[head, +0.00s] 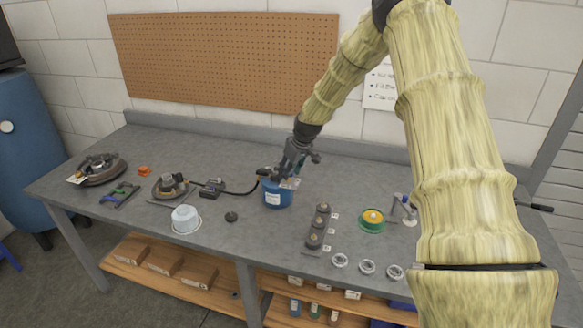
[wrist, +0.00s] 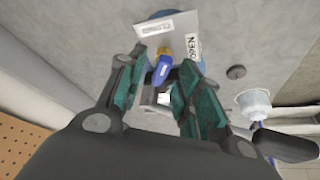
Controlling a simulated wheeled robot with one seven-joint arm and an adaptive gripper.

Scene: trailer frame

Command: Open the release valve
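A blue canister (head: 276,198) with a white label stands on the workbench, joined to a black hose. My gripper (head: 292,172) is right above and against its top in the head view, hiding much of the fittings there. In the wrist view my gripper (wrist: 160,75) is open, its green-padded fingers spread apart. A small blue-and-yellow lever (wrist: 161,67), which looks like the release valve, lies between the fingertips, with gaps on both sides. A light plate with labels (wrist: 176,32) is just beyond it. I cannot tell whether either finger touches the lever.
On the grey workbench (head: 150,150), a gauge device (head: 211,188) lies left of the canister. A white tub (head: 186,218) and a black knob (head: 231,217) are at front left. A weight block (head: 319,228) and green-rimmed disc (head: 372,219) are right. A pegboard (head: 225,60) stands behind.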

